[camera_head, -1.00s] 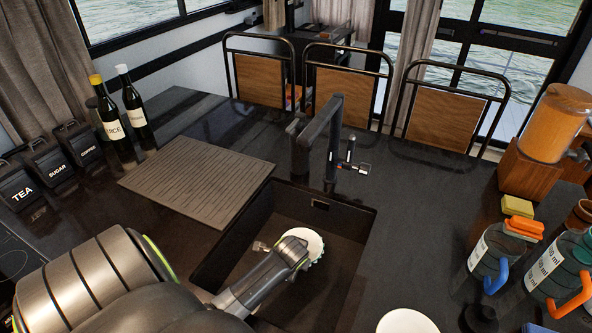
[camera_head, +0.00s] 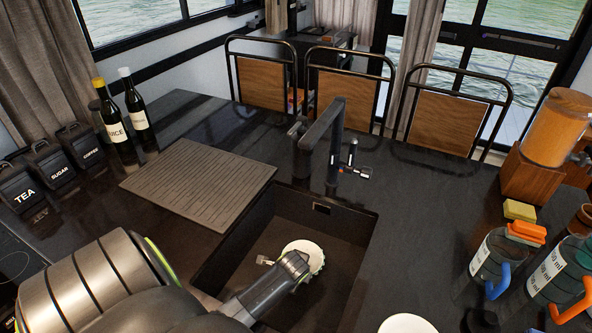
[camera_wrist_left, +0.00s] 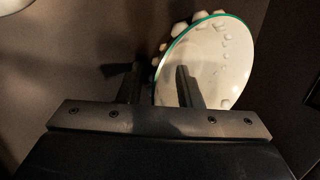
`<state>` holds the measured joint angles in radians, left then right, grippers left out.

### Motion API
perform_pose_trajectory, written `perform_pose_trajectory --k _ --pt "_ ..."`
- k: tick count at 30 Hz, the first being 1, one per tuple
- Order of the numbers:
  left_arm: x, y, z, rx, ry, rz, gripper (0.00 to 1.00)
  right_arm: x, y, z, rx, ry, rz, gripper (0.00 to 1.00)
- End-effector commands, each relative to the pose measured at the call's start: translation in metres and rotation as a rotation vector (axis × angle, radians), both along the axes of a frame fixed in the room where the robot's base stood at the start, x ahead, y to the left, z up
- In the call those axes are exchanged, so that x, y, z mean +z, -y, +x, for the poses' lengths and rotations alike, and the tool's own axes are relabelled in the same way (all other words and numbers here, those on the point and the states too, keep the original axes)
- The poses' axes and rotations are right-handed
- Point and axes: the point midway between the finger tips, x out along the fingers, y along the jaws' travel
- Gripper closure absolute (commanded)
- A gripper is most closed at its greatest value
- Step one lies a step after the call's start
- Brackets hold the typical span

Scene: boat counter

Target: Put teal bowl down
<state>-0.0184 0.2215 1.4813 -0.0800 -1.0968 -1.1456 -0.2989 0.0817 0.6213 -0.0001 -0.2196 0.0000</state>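The teal bowl (camera_head: 302,252) is in the sink (camera_head: 345,225), pale inside, with knobs along its edge. In the left wrist view the bowl (camera_wrist_left: 222,62) is tilted and shows a teal rim. My left gripper (camera_wrist_left: 158,82) is open, with one finger in front of the bowl's inside and the other beyond its rim. A dark gap shows between the outer finger and the bowl. In the head view my left arm reaches down into the sink, hiding the bowl's near side. I cannot tell whether the bowl touches the sink floor. My right gripper is out of view.
A black faucet (camera_head: 318,145) stands behind the sink. A ribbed drying mat (camera_head: 200,185) lies to its left. Bottles and canisters stand at far left. A white dish (camera_head: 407,325) and measuring jugs (camera_head: 492,262) are at right. Counter right of the sink is fairly clear.

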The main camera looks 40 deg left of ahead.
Motion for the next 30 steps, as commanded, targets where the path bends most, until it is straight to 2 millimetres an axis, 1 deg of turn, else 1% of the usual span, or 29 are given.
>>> perform_pose_trajectory --k 7,13,30 --pt "0.001 0.0 0.0 0.0 0.0 0.0 0.68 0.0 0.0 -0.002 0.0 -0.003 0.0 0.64" --pt "0.012 0.003 -0.004 -0.001 0.001 0.0 0.68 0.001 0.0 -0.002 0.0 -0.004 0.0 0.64" --pt "0.089 0.027 -0.034 0.0 0.003 0.0 0.68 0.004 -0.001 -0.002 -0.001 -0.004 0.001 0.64"
